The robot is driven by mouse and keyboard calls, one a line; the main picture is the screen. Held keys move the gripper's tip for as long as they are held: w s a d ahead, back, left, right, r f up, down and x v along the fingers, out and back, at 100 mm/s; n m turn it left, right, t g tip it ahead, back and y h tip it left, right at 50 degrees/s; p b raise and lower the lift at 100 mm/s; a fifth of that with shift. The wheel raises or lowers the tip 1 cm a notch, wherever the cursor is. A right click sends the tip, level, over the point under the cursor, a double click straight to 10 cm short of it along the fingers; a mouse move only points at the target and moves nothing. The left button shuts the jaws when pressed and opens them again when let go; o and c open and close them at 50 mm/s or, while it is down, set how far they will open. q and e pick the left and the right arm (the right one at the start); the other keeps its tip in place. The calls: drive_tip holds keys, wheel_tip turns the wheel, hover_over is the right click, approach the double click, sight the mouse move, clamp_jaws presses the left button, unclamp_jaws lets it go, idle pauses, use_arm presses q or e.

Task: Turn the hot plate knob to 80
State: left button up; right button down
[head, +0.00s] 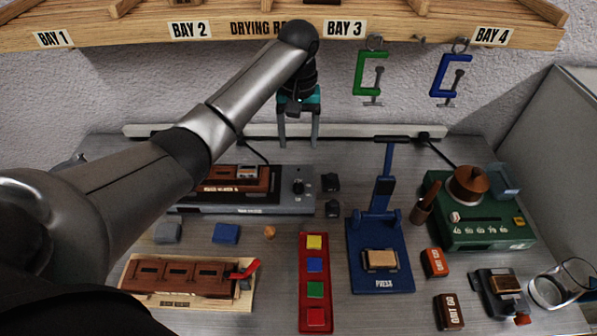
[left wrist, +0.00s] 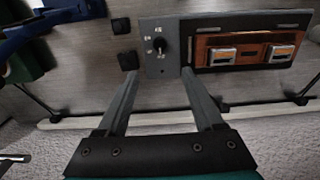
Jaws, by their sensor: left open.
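The hot plate (head: 297,205) is a grey unit with a dark top at the back middle of the bench. Its black knob (head: 297,187) sits on the panel at the right end. In the left wrist view, the knob (left wrist: 159,46) shows on the grey panel (left wrist: 152,70) with small white marks around it, too small to read. My left gripper (head: 299,143) is open and empty, above and behind the knob. In the left wrist view, its fingertips (left wrist: 160,76) are spread, with the knob beyond the gap between them. My right gripper is not in view.
A brown piece with metal parts (head: 225,180) lies on the hot plate. Two black blocks (head: 331,182) stand right of the knob. A blue press (head: 380,245) stands farther right. A shelf with bay labels (head: 190,30) and hanging clamps (head: 370,75) is above.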

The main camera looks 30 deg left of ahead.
use_arm(q)
hover_over(298, 184)
wheel_tip(298, 184, down, 5)
wheel_tip(298, 184, down, 10)
drive_tip(key=shift+r+b, duration=0.2)
drive_tip(key=shift+b, duration=0.9)
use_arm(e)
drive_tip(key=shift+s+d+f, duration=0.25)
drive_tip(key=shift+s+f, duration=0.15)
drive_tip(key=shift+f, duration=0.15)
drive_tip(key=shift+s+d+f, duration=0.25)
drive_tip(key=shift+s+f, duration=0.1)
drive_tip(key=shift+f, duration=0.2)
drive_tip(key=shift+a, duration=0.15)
use_arm(q)
drive_tip(key=shift+c, duration=0.8)
clamp_jaws()
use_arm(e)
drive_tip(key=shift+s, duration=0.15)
